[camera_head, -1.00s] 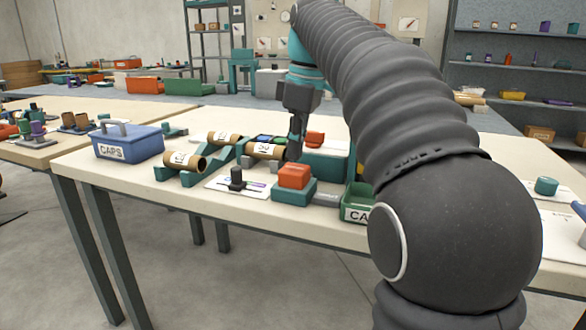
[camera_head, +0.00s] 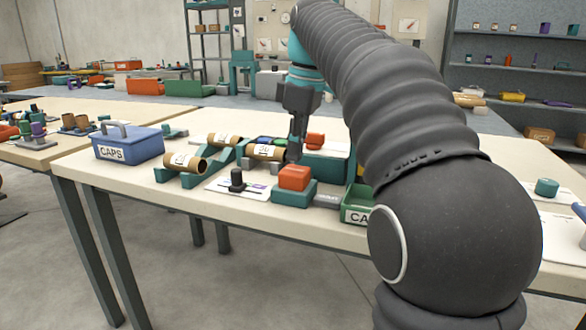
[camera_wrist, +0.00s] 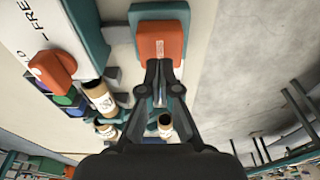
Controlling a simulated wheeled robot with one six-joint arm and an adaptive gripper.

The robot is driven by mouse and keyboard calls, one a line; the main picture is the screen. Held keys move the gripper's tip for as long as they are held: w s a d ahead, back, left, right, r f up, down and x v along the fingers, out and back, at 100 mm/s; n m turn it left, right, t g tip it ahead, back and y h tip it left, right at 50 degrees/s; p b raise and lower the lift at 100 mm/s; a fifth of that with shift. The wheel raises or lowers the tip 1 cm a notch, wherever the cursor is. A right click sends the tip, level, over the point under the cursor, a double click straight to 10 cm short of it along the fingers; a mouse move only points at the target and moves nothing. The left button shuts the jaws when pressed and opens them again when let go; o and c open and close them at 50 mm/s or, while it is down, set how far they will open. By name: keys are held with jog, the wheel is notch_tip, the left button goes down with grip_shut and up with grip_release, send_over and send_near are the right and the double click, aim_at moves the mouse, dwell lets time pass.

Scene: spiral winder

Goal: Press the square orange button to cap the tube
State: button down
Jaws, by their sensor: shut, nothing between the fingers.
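The square orange button (camera_head: 294,177) sits on a teal base (camera_head: 293,195) near the front edge of the table. It also shows in the wrist view (camera_wrist: 160,42), straight beyond my fingertips. My gripper (camera_head: 296,154) is shut and empty, pointing down just above and behind the button in the head view. In the wrist view the fingertips (camera_wrist: 164,68) overlap the near edge of the button; I cannot tell whether they touch it.
Another tube (camera_head: 185,162) lies on a teal cradle to the left. A blue caps box (camera_head: 128,142) stands at the table's left. A green bin (camera_head: 358,204) is right of the button, partly behind my arm. A black knob (camera_head: 237,178) stands left of the button.

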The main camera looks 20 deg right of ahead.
aim_at(295, 169)
jog(key=shift+f+b, duration=1.4)
jog(key=shift+f, duration=0.75)
notch_tip(295, 169, up, 6)
jog(key=p, duration=0.5)
jog(key=shift+f+p, duration=0.15)
jog(key=shift+p, duration=0.15)
jog(key=shift+r, duration=1.25)
jog(key=shift+s, duration=0.1)
jog(key=shift+s+f, duration=0.15)
jog(key=shift+s, duration=0.15)
jog(key=s+f+m+t+h, duration=0.1)
jog(key=s+f+m+t, duration=0.3)
jog(key=s+f+m, duration=0.6)
jog(key=s+f, duration=1.2)
jog(key=f, duration=0.2)
jog(key=shift+a+m+t, duration=0.15)
jog(key=shift+m+t, duration=0.15)
jog(key=shift+m, duration=0.1)
jog(key=shift+f, duration=0.1)
